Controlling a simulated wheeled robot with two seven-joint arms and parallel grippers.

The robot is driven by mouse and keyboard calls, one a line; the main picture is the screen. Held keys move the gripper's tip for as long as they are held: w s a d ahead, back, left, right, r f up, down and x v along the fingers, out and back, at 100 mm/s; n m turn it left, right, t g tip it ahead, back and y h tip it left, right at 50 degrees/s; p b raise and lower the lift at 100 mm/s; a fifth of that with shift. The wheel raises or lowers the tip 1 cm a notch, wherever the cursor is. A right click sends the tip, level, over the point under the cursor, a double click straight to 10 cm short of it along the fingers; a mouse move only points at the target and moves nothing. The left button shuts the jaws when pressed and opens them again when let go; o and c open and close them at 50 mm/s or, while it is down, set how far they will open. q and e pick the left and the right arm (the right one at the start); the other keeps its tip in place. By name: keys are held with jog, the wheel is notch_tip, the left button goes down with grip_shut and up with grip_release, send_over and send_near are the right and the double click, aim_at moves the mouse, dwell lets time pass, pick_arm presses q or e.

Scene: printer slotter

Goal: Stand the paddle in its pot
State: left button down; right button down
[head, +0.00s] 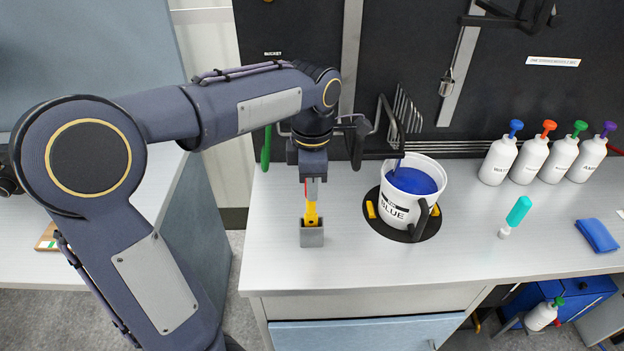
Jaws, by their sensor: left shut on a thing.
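The yellow paddle (311,215) is upright in the head view, its lower end at the small grey pot (312,238) on the bench. Its lower end is hidden by the pot's wall, so it appears to be inside, though the depth is hard to tell. My left gripper (313,190) points straight down above the pot and is shut on the upper part of the paddle. The arm and gripper hide some of the paddle's top. My right gripper is not in view.
A white bucket (389,212) of blue paint stands right of the pot on a dark round mat (430,230). Several white bottles (497,160) stand at the back right. A teal-handled brush (518,211) and blue cloth (597,235) are farther right. The bench's front edge is near.

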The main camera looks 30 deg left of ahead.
pick_arm(q)
jog(key=shift+f, duration=0.1)
jog(key=c, duration=1.3)
grip_release()
jog(key=shift+o, duration=0.2)
notch_tip(320, 180, up, 8)
jog(key=shift+f+p, duration=0.1)
jog(key=shift+p, duration=0.2)
